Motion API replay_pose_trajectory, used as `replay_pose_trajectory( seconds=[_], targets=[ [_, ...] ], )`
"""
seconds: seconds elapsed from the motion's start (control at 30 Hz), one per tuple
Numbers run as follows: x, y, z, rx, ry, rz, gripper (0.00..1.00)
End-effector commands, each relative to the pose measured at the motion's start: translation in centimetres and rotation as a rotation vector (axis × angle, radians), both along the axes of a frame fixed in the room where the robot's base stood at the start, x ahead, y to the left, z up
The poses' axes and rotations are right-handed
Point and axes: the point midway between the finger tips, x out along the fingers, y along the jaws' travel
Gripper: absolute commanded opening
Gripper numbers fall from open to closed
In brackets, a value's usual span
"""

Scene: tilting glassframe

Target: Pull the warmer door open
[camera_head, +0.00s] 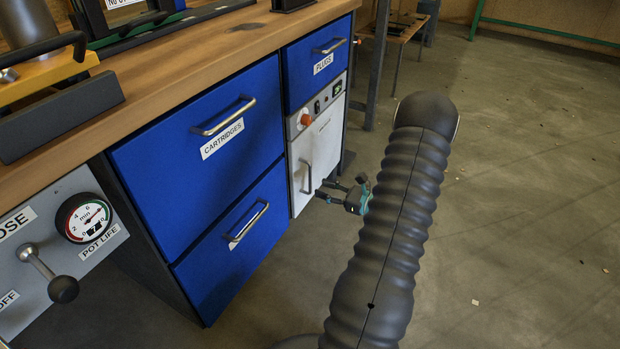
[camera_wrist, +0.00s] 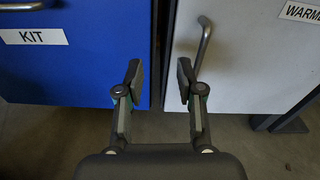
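The warmer door (camera_head: 326,143) is a pale grey panel in the cabinet's right column, and it looks closed. It also shows in the wrist view (camera_wrist: 245,62), with a partly cut-off "WARM" label. Its vertical metal bar handle (camera_head: 306,178) is on the door's left side. In the wrist view the handle (camera_wrist: 203,45) lies beyond and slightly right of my right finger. My gripper (camera_wrist: 159,80) is open and empty, its fingers facing the gap between the blue drawer and the door. In the head view my gripper (camera_head: 335,189) is just right of the handle; contact cannot be told.
Blue drawers (camera_head: 200,140) labelled CARTRIDGES and PLUGS have bar handles. A KIT drawer (camera_wrist: 75,70) is left of the door. An orange knob (camera_head: 305,119) sits on the panel above the door. A wooden worktop (camera_head: 200,55) overhangs.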

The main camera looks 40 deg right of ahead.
Motion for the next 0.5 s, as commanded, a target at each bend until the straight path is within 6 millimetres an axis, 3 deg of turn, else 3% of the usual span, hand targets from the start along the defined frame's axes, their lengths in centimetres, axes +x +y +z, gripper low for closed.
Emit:
replay_pose_trajectory(
  seconds=[0.1, 0.2, 0.37, 0.5],
  targets=[
    [-1.4, -3.1, -2.6, 0.068, -0.013, -0.113, 0.37],
    [-2.1, -4.5, -3.7, 0.097, -0.019, -0.168, 0.37],
    [-2.0, -5.1, -4.3, 0.113, -0.025, -0.198, 0.37],
    [-0.3, -4.7, -4.3, 0.112, -0.025, -0.195, 0.37]
  ],
)
